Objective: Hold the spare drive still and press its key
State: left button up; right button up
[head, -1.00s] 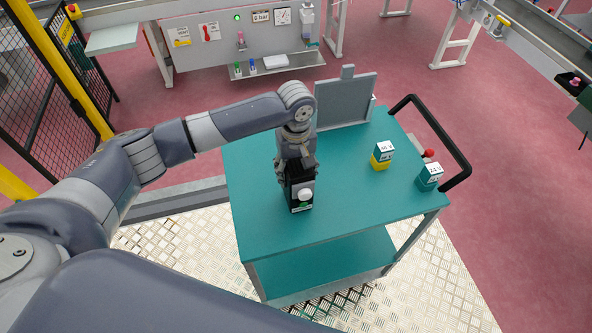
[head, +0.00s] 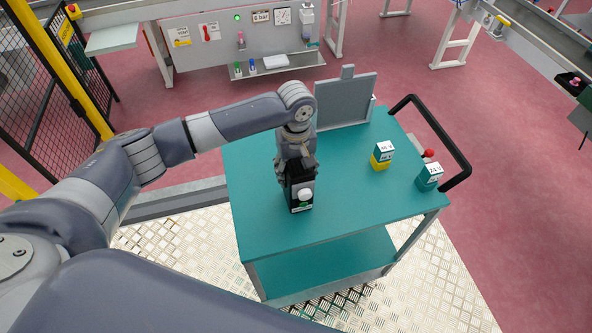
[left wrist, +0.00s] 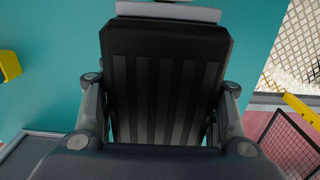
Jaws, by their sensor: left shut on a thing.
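The spare drive (head: 301,196) is a black upright box on the teal cart top, with a pale round knob and a small green spot on its front. My left gripper (head: 297,172) comes down on it from above and is shut on its upper part. In the left wrist view the ribbed black drive (left wrist: 165,85) lies between the two fingers (left wrist: 160,115) of my left gripper. The gripper hides the top of the drive in the head view. My right gripper is in neither view.
The teal cart (head: 250,220) has a grey upright panel (head: 345,100) at its back and a black handle (head: 452,150) at right. The cart top's front right is clear.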

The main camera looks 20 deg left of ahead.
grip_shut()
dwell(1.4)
